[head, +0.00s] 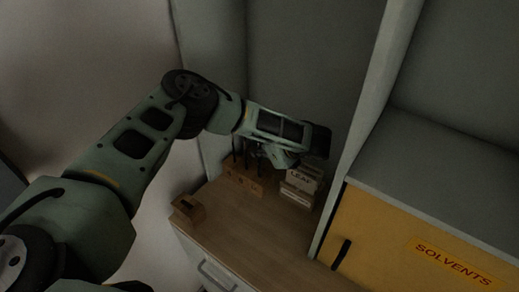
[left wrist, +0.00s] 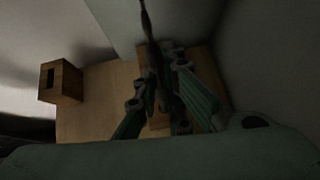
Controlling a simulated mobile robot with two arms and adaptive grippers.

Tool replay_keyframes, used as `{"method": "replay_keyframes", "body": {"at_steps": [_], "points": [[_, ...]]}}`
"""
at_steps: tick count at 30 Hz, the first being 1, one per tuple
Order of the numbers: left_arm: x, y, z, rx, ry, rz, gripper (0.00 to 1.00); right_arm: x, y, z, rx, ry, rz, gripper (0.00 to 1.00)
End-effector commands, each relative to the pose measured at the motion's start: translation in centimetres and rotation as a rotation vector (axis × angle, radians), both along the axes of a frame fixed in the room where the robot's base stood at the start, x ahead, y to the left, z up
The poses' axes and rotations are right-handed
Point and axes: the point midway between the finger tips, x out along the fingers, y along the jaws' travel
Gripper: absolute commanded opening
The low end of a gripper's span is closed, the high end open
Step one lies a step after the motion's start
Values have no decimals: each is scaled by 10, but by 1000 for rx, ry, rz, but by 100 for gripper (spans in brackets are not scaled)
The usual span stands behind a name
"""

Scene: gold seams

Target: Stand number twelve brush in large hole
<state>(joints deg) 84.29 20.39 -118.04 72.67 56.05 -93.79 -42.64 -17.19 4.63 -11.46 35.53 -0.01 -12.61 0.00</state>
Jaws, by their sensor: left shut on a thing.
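My left gripper (head: 284,158) is over the wooden counter at the back, beside the brush block. In the left wrist view its fingers (left wrist: 164,88) are shut on a thin dark brush (left wrist: 148,28), which runs between them toward the top edge. No number is readable on it. The wooden brush block (head: 243,179) stands at the back of the counter with several dark upright shapes in it; part of it shows behind the fingers (left wrist: 158,121). Its holes are too dark and covered to tell apart. My right gripper is not in view.
A small wooden block with a dark slot (head: 187,208) stands at the counter's left edge and in the left wrist view (left wrist: 66,84). Stacked pale boxes marked LEAF (head: 301,184) stand right of the brush block. A partition and yellow SOLVENTS cabinet (head: 385,235) bound the right. The counter's front (head: 255,232) is clear.

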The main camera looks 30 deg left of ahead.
Motion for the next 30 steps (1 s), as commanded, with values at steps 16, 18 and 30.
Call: {"method": "replay_keyframes", "body": {"at_steps": [16, 18, 30], "points": [[0, 0, -12, -1, 0, 0, 0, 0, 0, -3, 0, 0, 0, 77], [0, 0, -12, -1, 0, 0, 0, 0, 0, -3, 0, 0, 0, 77], [0, 0, -19, -1, 1, 1, 0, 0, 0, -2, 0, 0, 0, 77]]}}
